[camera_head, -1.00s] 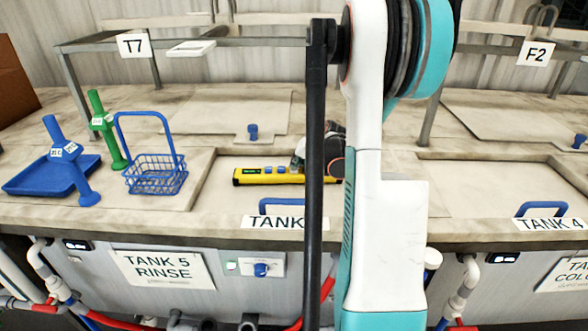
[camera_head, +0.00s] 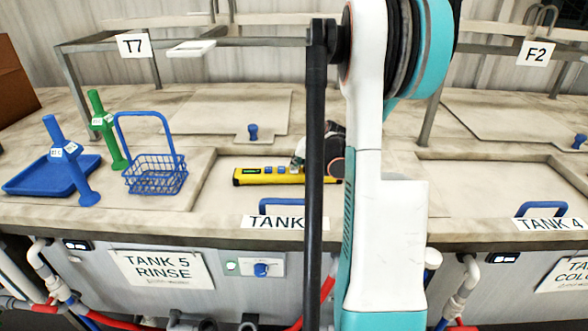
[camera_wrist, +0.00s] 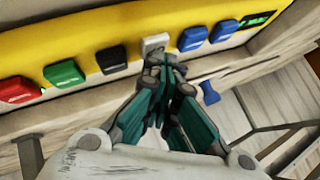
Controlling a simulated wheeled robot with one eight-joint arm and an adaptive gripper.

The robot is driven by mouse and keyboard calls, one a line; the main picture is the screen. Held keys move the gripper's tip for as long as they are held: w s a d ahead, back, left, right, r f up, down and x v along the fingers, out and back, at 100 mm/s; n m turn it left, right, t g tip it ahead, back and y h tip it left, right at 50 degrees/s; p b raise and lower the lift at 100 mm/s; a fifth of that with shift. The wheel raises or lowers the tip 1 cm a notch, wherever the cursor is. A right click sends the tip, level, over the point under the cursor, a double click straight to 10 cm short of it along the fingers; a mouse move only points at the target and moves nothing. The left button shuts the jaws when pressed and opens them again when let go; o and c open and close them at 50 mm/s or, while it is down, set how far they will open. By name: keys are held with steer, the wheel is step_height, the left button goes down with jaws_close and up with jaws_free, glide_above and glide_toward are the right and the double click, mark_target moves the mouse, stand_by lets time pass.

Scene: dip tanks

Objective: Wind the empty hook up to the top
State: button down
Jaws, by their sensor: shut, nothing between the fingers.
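A yellow control bar (camera_head: 270,177) lies across the tank top in the head view, its right part hidden by my arm. The wrist view shows its face (camera_wrist: 84,38) with a row of buttons: a red button (camera_wrist: 17,89), a green button (camera_wrist: 64,73), a black button (camera_wrist: 110,59), a pale grey button (camera_wrist: 154,43), two blue buttons (camera_wrist: 192,38) and a green-lit display (camera_wrist: 258,19). My gripper (camera_wrist: 168,72) is shut and empty. Its tips are at the grey button; I cannot tell whether they press it. I cannot make out the empty hook in either view.
A blue wire basket (camera_head: 156,174), a blue tray (camera_head: 50,175), and blue and green handled tools (camera_head: 108,132) stand at the left. Metal rails (camera_head: 240,42) cross behind. Lids with blue handles (camera_head: 541,208) lie either side of my arm.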

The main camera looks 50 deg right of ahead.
stand_by(0.5)
steer(key=shift+r+p, duration=0.45)
steer(key=shift+r, duration=0.4)
steer(key=shift+r, duration=0.1)
step_height(320, 180, up, 5)
steer(key=p, duration=0.3)
